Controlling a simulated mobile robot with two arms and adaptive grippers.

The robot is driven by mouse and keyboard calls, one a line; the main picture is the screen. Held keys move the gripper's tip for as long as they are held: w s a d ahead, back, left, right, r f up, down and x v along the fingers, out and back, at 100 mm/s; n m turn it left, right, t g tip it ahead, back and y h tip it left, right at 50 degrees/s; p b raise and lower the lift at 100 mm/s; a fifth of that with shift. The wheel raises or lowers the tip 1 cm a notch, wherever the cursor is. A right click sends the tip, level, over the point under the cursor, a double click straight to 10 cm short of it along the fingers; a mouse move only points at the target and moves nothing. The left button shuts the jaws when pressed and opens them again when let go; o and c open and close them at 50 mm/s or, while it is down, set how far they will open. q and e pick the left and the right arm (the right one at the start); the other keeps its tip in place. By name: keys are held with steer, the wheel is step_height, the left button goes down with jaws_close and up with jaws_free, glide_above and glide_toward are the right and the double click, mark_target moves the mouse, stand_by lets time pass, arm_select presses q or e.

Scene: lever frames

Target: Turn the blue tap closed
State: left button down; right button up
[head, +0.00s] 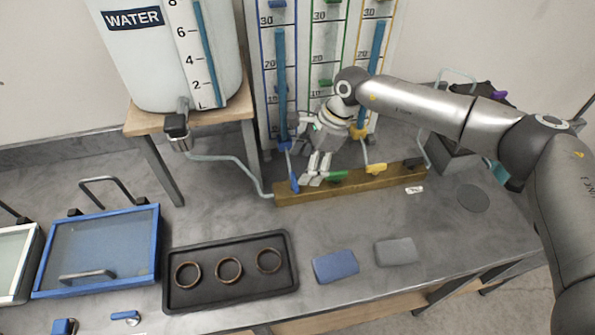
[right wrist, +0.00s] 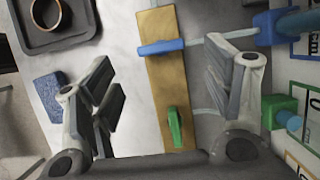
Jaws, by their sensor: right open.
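The blue tap (head: 294,184) sits at the left end of a brass-coloured bar on the bench. In the right wrist view the blue tap's handle (right wrist: 160,47) lies crosswise over the bar (right wrist: 165,85). My right gripper (head: 311,176) is just right of the blue tap in the head view, fingers pointing down. In the right wrist view my right gripper (right wrist: 160,66) is open and empty, its fingers on either side of the bar, with the blue handle near the tips; I see no clear contact. My left gripper is not in view.
A green tap (head: 336,175) and a yellow tap (head: 376,168) share the bar. A water tank (head: 165,60) feeds it by a hose. Gauge tubes stand behind. A black tray (head: 200,296) with rings, a blue sponge (head: 335,266) and a grey sponge (head: 396,251) lie in front.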

mark_target(296, 179)
steer(key=shift+p+x, duration=0.7)
steer(key=shift+x, duration=2.05)
steer(key=c, duration=1)
